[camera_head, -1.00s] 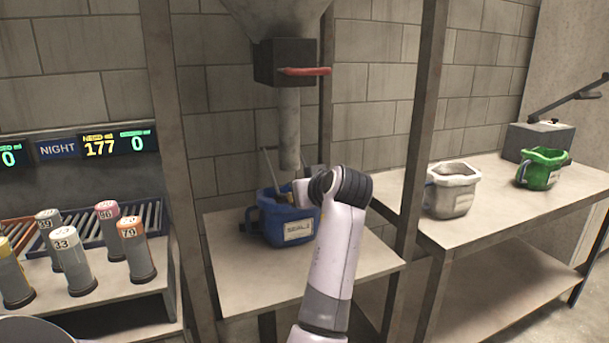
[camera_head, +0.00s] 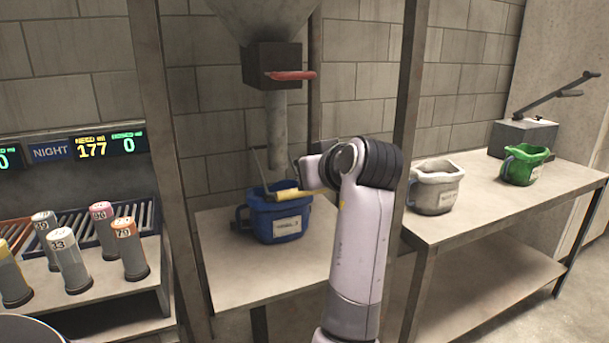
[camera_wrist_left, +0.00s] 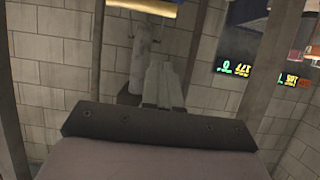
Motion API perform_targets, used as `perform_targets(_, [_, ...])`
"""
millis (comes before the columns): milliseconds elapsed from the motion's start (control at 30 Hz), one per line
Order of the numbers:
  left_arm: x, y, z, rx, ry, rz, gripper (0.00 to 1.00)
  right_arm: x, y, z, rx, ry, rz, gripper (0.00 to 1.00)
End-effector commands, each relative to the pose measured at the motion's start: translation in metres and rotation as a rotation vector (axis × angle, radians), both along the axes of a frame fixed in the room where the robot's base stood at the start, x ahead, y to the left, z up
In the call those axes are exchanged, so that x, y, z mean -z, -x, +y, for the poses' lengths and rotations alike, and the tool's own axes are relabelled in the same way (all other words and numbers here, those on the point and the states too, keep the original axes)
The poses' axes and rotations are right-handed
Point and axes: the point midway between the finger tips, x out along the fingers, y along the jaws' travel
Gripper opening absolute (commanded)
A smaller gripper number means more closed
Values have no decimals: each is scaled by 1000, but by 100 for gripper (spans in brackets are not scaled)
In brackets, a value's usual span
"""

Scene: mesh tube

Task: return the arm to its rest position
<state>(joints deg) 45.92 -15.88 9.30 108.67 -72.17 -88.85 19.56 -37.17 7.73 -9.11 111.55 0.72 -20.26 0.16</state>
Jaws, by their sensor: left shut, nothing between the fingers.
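My left arm (camera_head: 357,250) rises from the bottom centre of the head view and bends at a dark joint in front of the bench. Its gripper points away to the left, mostly hidden behind the wrist. In the left wrist view, the left gripper (camera_wrist_left: 165,85) has its grey fingers together and holds nothing. A blue bucket (camera_head: 262,222) with a white label stands under the hopper's pipe (camera_head: 276,130). My right gripper is out of view.
A red lever (camera_head: 291,75) sticks out below the hopper. Metal posts (camera_head: 411,120) flank the bench. A white bucket (camera_head: 437,190) and a green bucket (camera_head: 522,170) stand on the right table. Several numbered canisters (camera_head: 68,262) stand at the left.

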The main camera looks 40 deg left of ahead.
Motion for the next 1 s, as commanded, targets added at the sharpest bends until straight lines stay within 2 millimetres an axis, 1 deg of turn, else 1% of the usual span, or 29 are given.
perform_targets(533, [0,0,-1,1,1,-1,0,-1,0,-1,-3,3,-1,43])
perform_targets(633, [2,-4,-1,22,-18,1,0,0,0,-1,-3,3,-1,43])
perform_targets(667, [4,-8,-2,40,-32,2,0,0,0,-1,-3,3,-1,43])
perform_targets(767, [14,-29,-8,144,-112,3,0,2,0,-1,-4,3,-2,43])
perform_targets(867, [34,-58,-24,315,-222,0,0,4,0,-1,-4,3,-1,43])
perform_targets(900, [46,-70,-35,396,-263,-4,0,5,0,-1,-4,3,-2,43])
perform_targets(967, [67,-85,-52,518,-316,-11,0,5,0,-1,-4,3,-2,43])
perform_targets(1000, [83,-92,-64,598,-342,-15,0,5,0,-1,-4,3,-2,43])
